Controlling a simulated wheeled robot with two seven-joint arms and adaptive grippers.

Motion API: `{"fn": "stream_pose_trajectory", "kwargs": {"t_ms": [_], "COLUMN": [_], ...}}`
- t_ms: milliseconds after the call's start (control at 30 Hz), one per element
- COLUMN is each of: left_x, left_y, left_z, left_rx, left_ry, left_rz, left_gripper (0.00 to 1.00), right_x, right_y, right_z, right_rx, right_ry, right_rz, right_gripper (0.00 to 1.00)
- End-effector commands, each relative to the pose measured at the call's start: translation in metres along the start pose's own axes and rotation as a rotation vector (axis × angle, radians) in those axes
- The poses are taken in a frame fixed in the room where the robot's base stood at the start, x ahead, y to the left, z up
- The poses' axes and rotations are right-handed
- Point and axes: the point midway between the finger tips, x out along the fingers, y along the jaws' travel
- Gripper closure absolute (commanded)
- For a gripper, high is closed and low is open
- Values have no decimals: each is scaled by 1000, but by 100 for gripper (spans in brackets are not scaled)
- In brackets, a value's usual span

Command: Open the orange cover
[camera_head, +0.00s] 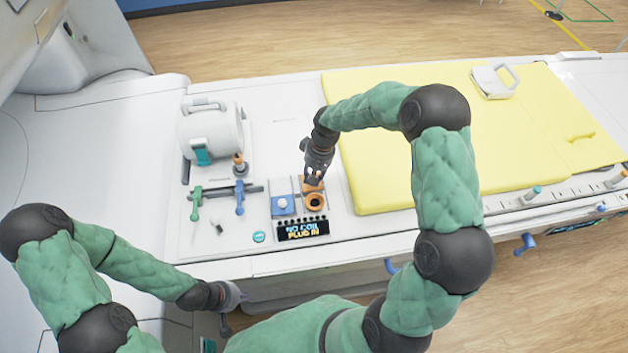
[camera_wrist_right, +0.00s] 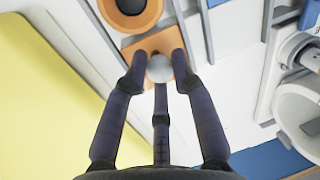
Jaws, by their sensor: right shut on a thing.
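The orange cover (camera_head: 318,187) is a square plate with a pale round knob, just behind the orange-ringed socket (camera_head: 314,203) on the white panel. The socket's dark hole is exposed. My right gripper (camera_head: 313,180) comes down from behind the cover. In the right wrist view, its fingers are shut on the pale knob (camera_wrist_right: 160,68) of the orange cover (camera_wrist_right: 150,43), with the orange socket (camera_wrist_right: 130,8) beside it. The cover's exact tilt is hard to tell. My left gripper (camera_head: 232,296) is low at the panel's front edge, away from the cover; its finger gap is unclear.
A grey cover with a pale knob (camera_head: 282,204) sits left of the socket. A display (camera_head: 302,230) is in front. Green (camera_head: 196,201) and blue (camera_head: 239,198) handles and a white cylindrical coil (camera_head: 212,133) stand left. A yellow mattress (camera_head: 372,175) lies right.

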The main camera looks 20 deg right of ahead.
Motion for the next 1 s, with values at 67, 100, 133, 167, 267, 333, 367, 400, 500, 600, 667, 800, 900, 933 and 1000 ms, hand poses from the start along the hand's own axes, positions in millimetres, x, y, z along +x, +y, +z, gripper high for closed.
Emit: {"fn": "stream_pose_trajectory", "kwargs": {"t_ms": [67,100,133,167,267,333,367,400,500,600,667,800,900,933,1000], "left_x": [0,0,0,0,0,0,0,0,0,0,0,0,0,0,0], "left_y": [0,0,0,0,0,0,0,0,0,0,0,0,0,0,0], "left_z": [0,0,0,0,0,0,0,0,0,0,0,0,0,0,0], "left_rx": [0,0,0,0,0,0,0,0,0,0,0,0,0,0,0], "left_ry": [0,0,0,0,0,0,0,0,0,0,0,0,0,0,0], "left_rz": [0,0,0,0,0,0,0,0,0,0,0,0,0,0,0], "left_gripper": [100,100,100,100,100,100,100,100,100,100,100,100,100,100,100], "right_x": [0,0,0,0,0,0,0,0,0,-2,-6,-24,-43,-49,-64], "right_y": [0,0,0,0,0,0,0,0,0,0,0,0,0,0,0], "right_z": [0,0,0,0,0,0,0,0,0,0,0,-1,-1,-1,-1], "right_rx": [0,0,0,0,0,0,0,0,0,0,0,0,0,1,1], "right_ry": [1,1,1,1,1,1,1,1,1,1,3,6,7,6,5], "right_rz": [0,0,0,0,0,0,0,0,0,0,0,1,1,1,0], "right_gripper": [100,100,100,71,50,50,50,50,50,50,50,50,50,50,50]}}
